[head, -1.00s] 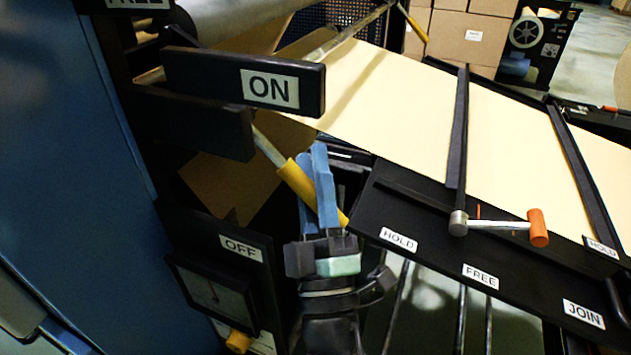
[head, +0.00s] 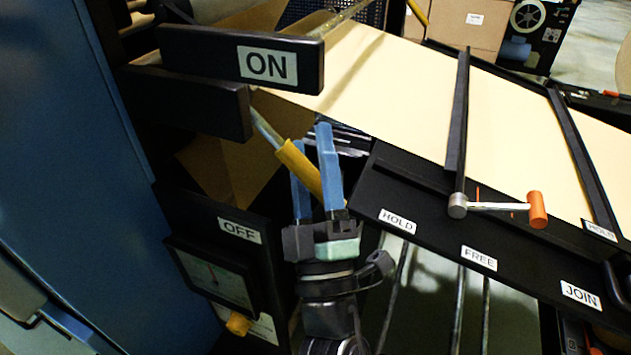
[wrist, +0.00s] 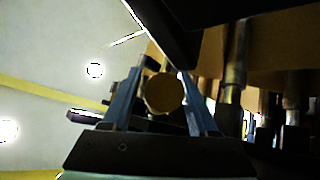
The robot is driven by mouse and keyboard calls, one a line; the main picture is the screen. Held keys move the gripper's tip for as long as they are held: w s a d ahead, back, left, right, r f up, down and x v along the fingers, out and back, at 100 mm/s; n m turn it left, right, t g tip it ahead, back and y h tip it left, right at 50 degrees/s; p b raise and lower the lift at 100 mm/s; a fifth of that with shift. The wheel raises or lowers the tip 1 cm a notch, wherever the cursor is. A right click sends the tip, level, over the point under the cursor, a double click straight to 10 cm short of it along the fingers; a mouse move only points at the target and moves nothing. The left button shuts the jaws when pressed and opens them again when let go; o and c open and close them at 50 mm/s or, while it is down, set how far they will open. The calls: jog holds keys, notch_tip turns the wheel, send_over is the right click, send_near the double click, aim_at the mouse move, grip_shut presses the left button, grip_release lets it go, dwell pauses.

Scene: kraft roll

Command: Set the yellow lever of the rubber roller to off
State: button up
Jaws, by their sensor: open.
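The yellow lever (head: 298,167) of the rubber roller is a metal rod with a yellow grip, slanting down to the right between the ON label (head: 267,65) above and the OFF label (head: 239,231) below. My gripper (head: 309,152) has blue fingers and is open, pointing up, with one finger on each side of the yellow grip. The lower end of the grip is partly hidden by the right finger in the head view.
Black bars (head: 190,98) lie just above and left of the lever. To the right is a black plate (head: 430,232) with HOLD, FREE and JOIN labels and an orange-ended handle (head: 537,210). Brown paper (head: 400,100) runs behind.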

jog(key=b+v, duration=0.2)
jog(key=v, duration=1)
jog(key=shift+s+f, duration=0.2)
jog(key=shift+s, duration=0.1)
